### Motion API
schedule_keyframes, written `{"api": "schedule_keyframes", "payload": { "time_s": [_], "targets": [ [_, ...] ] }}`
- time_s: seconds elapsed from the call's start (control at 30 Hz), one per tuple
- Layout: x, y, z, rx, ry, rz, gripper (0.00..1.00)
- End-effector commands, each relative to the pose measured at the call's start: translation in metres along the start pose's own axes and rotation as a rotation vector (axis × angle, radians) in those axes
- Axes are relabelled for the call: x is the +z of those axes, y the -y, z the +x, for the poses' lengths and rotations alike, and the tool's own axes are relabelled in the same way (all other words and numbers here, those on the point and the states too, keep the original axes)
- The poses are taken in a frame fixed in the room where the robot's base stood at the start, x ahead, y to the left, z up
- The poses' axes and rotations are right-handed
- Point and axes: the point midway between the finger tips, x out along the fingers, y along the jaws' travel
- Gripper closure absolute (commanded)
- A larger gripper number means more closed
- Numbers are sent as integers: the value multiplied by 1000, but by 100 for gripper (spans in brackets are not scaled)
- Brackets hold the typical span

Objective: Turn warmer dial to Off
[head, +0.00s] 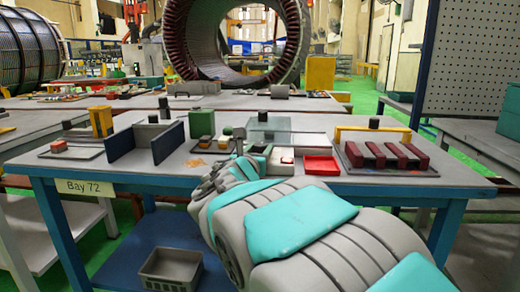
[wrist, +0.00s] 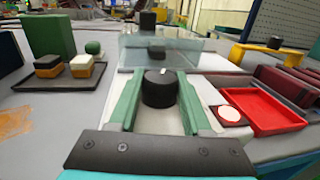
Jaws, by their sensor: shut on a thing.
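The warmer dial is a round black knob (wrist: 158,90) with a small white mark on its top edge, on a pale panel in the middle of the wrist view. The mark points away from me, slightly right. My gripper (wrist: 161,96) has its green fingers on either side of the dial and is shut on it. Behind the dial stands a clear glass box (wrist: 190,57) with black knobs at its back and front; it also shows in the head view (head: 268,125). No dial lettering is readable. In the head view my arm hides most of the dial area.
Right of the dial are a white disc on a dark pad (wrist: 229,114) and a red tray (wrist: 268,110). On the left stand a green block (wrist: 48,50) and a black tray (wrist: 55,83) with small blocks. Dark red bars (head: 385,155) lie on the table's right.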

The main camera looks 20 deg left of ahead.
Motion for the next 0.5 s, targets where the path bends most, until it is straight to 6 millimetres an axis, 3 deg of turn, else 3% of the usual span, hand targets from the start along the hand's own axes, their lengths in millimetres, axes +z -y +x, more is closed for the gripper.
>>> {"api": "schedule_keyframes", "payload": {
  "time_s": [0.03,0.2,0.5],
  "targets": [
    [0,0,0,0,0,0,81],
    [0,0,0,0,0,0,100],
    [6,4,1,6,10,7,100]
  ]
}}
